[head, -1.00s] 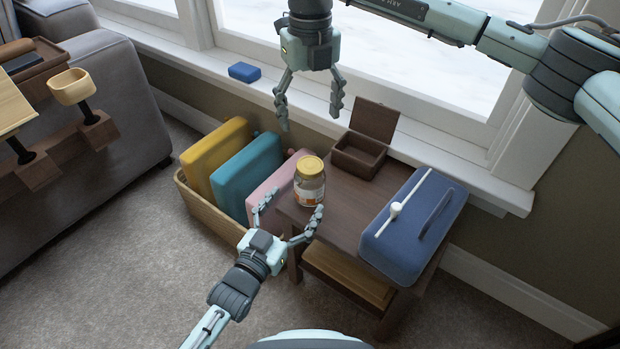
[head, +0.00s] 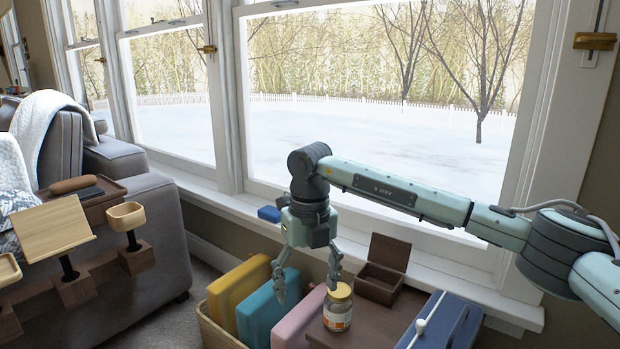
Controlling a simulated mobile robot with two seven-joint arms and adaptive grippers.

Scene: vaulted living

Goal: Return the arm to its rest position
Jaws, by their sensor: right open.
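My right gripper (head: 307,283) hangs pointing down, with its arm coming in from the right in front of the window. Its fingers are spread and hold nothing. It is above the bin of cases, left of a glass jar (head: 337,312) with a yellow lid, apart from it as far as I can tell. The jar stands upright on a small brown table (head: 378,328). My left gripper is not in the head view.
A basket (head: 213,329) holds yellow, teal and pink cases. An open brown box (head: 379,283) and a blue case (head: 455,325) with a white stick rest on the table. A blue block (head: 268,214) lies on the window sill. A grey sofa (head: 165,235) stands left.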

